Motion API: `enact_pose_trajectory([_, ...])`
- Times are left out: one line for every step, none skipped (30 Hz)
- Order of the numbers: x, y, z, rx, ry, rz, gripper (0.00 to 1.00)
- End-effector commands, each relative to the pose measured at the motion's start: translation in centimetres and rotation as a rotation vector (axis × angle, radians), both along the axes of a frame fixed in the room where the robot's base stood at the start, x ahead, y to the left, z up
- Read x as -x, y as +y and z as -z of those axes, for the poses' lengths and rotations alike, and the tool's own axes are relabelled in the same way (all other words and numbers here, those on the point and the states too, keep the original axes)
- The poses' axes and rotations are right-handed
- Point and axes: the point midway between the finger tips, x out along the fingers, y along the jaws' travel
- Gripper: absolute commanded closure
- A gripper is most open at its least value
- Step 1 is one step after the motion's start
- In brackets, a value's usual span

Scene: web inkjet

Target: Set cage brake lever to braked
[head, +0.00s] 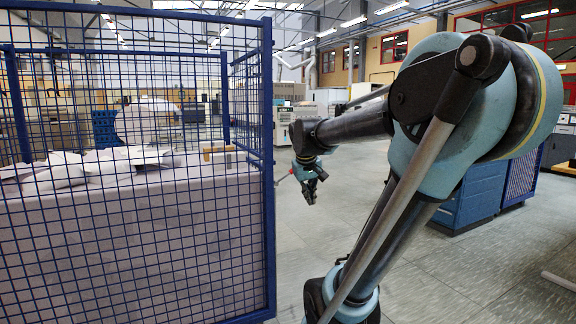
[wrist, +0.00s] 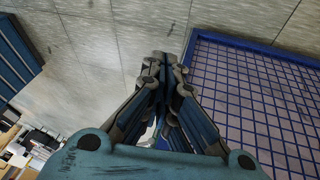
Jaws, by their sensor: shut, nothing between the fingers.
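The blue wire-mesh cage (head: 268,120) fills the left of the head view, with white paper (head: 75,175) heaped inside. It also shows at the right in the wrist view (wrist: 245,47). A small thin reddish piece (head: 282,178) shows between the cage's corner post and my gripper; I cannot tell if it is the brake lever or how it is set. My gripper (head: 311,199) is just right of that post in the picture. In the wrist view its fingers (wrist: 163,60) are together and hold nothing, over the floor beside the cage mesh.
A blue cabinet (head: 468,200) stands to the right behind my arm. A pale bar (head: 560,281) is at the far right edge. The grey floor (head: 450,275) between is clear. Machines (head: 287,123) stand farther back.

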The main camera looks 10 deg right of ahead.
Motion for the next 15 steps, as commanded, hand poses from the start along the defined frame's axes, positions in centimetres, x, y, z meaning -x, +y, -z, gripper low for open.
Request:
enact_pose_trajectory([-2.2,0.3,-1.4,0.017,-0.015,-0.015,1.00])
enact_pose_trajectory([-3.4,0.4,-2.2,0.027,-0.024,-0.024,1.00])
enact_pose_trajectory([-5.0,0.5,-3.1,0.040,-0.035,-0.035,1.00])
enact_pose_trajectory([-6.2,0.7,-3.9,0.051,-0.044,-0.043,1.00])
enact_pose_trajectory([-7.5,0.8,-4.6,0.060,-0.054,-0.052,1.00])
enact_pose_trajectory([-9.1,1.1,-5.5,0.075,-0.065,-0.063,1.00])
enact_pose_trajectory([-10.3,1.3,-6.1,0.085,-0.074,-0.072,1.00])
enact_pose_trajectory([-11.5,1.5,-6.8,0.094,-0.083,-0.081,1.00])
enact_pose_trajectory([-13.2,1.8,-7.6,0.108,-0.095,-0.093,1.00])
enact_pose_trajectory([-14.4,2.0,-8.2,0.118,-0.104,-0.101,1.00])
enact_pose_trajectory([-15.6,2.3,-8.8,0.128,-0.113,-0.111,1.00])
enact_pose_trajectory([-17.3,2.7,-9.5,0.142,-0.125,-0.124,1.00])
enact_pose_trajectory([-18.5,3.0,-10.1,0.152,-0.134,-0.132,1.00])
enact_pose_trajectory([-19.7,3.3,-10.6,0.162,-0.143,-0.142,1.00])
enact_pose_trajectory([-21.3,3.7,-11.2,0.174,-0.155,-0.153,1.00])
